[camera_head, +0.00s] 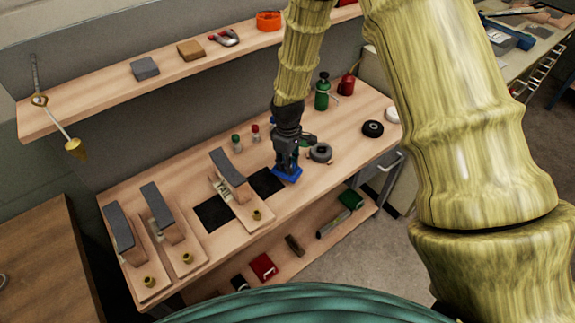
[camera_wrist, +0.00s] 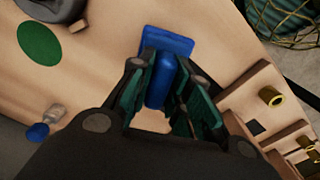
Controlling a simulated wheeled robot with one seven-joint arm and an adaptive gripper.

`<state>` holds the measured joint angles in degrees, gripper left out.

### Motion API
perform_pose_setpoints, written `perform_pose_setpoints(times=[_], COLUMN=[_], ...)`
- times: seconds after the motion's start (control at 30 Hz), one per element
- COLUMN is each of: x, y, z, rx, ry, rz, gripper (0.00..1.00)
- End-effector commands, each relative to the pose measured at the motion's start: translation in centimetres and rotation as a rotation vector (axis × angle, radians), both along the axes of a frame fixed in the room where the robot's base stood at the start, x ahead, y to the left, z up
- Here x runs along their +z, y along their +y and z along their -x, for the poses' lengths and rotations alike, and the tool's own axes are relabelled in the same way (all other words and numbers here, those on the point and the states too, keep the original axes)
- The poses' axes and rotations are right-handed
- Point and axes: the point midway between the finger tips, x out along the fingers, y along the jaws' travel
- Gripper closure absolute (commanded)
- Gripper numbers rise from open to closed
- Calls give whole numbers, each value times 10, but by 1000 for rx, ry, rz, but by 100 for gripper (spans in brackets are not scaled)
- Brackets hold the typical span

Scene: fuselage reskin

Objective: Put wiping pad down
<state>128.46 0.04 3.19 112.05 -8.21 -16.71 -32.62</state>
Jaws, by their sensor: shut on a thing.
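The wiping pad is blue, with a flat base and a raised grip; in the wrist view the pad (camera_wrist: 180,45) shows between and beyond my fingers. My gripper (camera_wrist: 160,88) is shut on the pad's raised grip. In the head view my gripper (camera_head: 286,160) points down over the wooden workbench (camera_head: 330,185), and the blue pad (camera_head: 287,174) is at its tips, at or just above the bench top. I cannot tell whether the pad touches the bench. My fingers hide part of the pad.
A dark square (camera_head: 266,182) lies just left of the pad. Wooden fixtures with grey blocks (camera_head: 228,167) stand further left. A grey round tool (camera_head: 320,152) is close on the right, and a green bottle (camera_head: 322,92) stands behind. Free bench lies in front and right.

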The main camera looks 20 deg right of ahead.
Motion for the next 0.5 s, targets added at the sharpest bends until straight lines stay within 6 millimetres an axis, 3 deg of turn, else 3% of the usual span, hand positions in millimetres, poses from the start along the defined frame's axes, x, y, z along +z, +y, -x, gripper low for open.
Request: perform_pose_setpoints(times=[0.2, 0.5], x=[-18, -21], y=[0, 0], z=[1, 0], rx=[1, 0], ry=[2, 0], rz=[1, 0], gripper=[100, 100])
